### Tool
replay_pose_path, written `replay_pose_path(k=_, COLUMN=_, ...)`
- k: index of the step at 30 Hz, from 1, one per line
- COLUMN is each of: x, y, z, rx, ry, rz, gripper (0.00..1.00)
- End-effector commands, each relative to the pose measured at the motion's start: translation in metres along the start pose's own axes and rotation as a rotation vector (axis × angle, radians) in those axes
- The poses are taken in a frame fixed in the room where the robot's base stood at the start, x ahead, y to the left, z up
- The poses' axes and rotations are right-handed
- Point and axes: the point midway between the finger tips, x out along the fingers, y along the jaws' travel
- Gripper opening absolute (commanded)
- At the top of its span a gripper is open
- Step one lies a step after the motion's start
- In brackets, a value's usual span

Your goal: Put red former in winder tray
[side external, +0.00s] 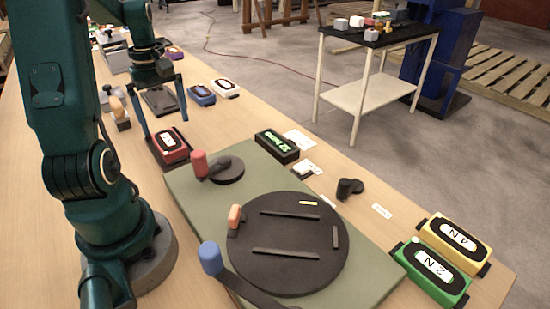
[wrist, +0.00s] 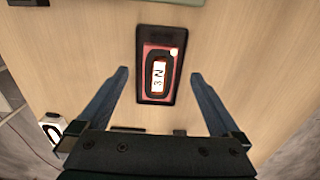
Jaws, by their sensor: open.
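The red former (side external: 172,151), a red block with a white label on a black base, lies on the wooden table by the left corner of the green board. In the wrist view the red former (wrist: 150,94) reads "3 N". My gripper (side external: 167,128) is open and empty above it. In the wrist view the fingers of my gripper (wrist: 159,74) stand either side of the former, apart from it. A black round plate (side external: 290,270) with two parallel bars and an end stop sits on the green board. No label marks the winder tray, so I cannot tell which thing it is.
The green board (side external: 200,205) carries red-, orange- and blue-ended handles. A green block (side external: 438,270) and yellow block (side external: 455,240) lie at right. Blue (side external: 202,95) and white (side external: 225,88) blocks lie farther back.

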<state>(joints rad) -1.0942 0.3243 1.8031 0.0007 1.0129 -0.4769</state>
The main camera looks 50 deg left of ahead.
Motion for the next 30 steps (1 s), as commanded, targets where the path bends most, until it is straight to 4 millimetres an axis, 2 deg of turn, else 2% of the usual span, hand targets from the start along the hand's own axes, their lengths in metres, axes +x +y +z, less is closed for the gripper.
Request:
replay_pose_path(k=1, x=-0.011, y=0.001, z=-0.001, rx=0.0, ry=0.007, rz=0.003, gripper=1.0)
replay_pose_path(k=6, x=-0.038, y=0.0, z=-0.001, rx=0.0, ry=0.004, rz=0.002, gripper=1.0)
replay_pose_path(k=11, x=-0.051, y=0.001, z=0.0, rx=0.004, ry=0.002, rz=0.001, gripper=1.0)
replay_pose_path(k=14, x=-0.058, y=0.007, z=0.011, rx=0.061, ry=0.017, rz=0.009, gripper=1.0)
replay_pose_path(k=17, x=-0.067, y=0.022, z=0.04, rx=0.21, ry=0.056, rz=0.033, gripper=1.0)
replay_pose_path(k=22, x=-0.082, y=0.042, z=0.12, rx=0.627, ry=0.164, rz=0.115, gripper=1.0)
replay_pose_path(k=27, x=-0.085, y=0.033, z=0.195, rx=1.051, ry=0.269, rz=0.224, gripper=1.0)
replay_pose_path(k=30, x=-0.081, y=0.02, z=0.227, rx=1.257, ry=0.318, rz=0.287, gripper=1.0)
